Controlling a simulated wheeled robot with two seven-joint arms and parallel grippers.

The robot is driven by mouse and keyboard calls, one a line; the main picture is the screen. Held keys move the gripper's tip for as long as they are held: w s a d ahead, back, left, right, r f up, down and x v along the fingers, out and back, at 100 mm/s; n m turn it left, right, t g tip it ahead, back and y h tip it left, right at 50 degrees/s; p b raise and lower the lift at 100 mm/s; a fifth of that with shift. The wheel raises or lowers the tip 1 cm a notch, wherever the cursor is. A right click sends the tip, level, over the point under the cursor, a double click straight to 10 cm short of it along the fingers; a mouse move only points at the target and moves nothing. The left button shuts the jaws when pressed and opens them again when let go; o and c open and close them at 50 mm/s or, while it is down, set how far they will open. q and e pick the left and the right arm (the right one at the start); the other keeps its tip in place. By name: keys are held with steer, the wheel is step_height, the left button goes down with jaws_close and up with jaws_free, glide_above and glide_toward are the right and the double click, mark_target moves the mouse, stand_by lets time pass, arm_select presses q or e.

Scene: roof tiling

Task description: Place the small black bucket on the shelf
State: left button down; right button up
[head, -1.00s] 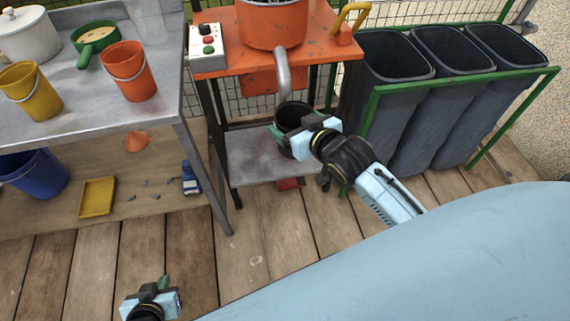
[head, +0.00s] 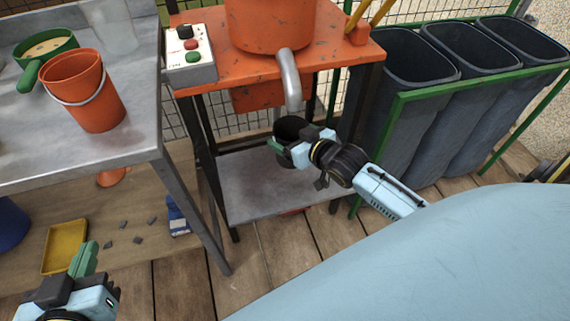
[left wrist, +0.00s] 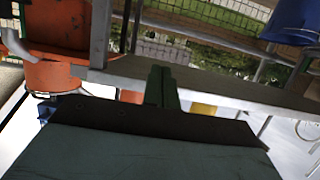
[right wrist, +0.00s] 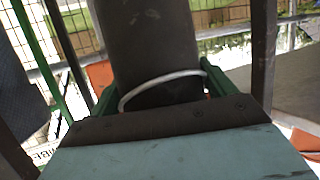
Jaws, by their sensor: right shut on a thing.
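The small black bucket (head: 290,130) is in the head view, under the metal spout of the orange machine and above the grey metal shelf (head: 262,187) of its stand. My right gripper (head: 283,148) is shut on the bucket. In the right wrist view the dark bucket (right wrist: 150,45) with its pale wire handle stands between the green fingers. I cannot tell whether its base touches the shelf; the gripper hides its lower part. My left gripper (head: 86,258) is at the lower left of the head view, away from the bucket. Its green fingers (left wrist: 162,88) lie together with nothing between them.
The orange machine (head: 270,25) with a control box (head: 191,53) stands above the shelf. A metal table (head: 35,150) at the left holds an orange bucket (head: 85,92) and a green pan (head: 45,47). Dark bins (head: 405,65) in a green frame stand right. A yellow tray (head: 65,246) lies below the table.

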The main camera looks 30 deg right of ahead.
steer(key=f+b, duration=0.2)
steer(key=f, duration=0.1)
steer(key=f+b, duration=0.1)
steer(key=f, duration=0.1)
steer(key=shift+s+f, duration=0.15)
steer(key=shift+s, duration=0.1)
steer(key=shift+f, duration=0.25)
steer(key=shift+f+b, duration=0.45)
steer(key=shift+f, duration=0.1)
steer(key=shift+f+b, duration=0.65)
steer(key=shift+f, duration=0.3)
arm_select(q)
steer(key=s+r+t+h, duration=0.1)
steer(key=r+t+h, duration=0.1)
steer(key=r+t, duration=0.4)
steer(key=s+d+r+t+h, duration=0.1)
steer(key=s+r+t+h, duration=0.1)
steer(key=r+t, duration=0.4)
steer(key=shift+s+d+r, duration=0.2)
steer(key=shift+d+r, duration=0.05)
steer(key=shift+r, duration=1)
arm_select(e)
steer(key=shift+f, duration=0.35)
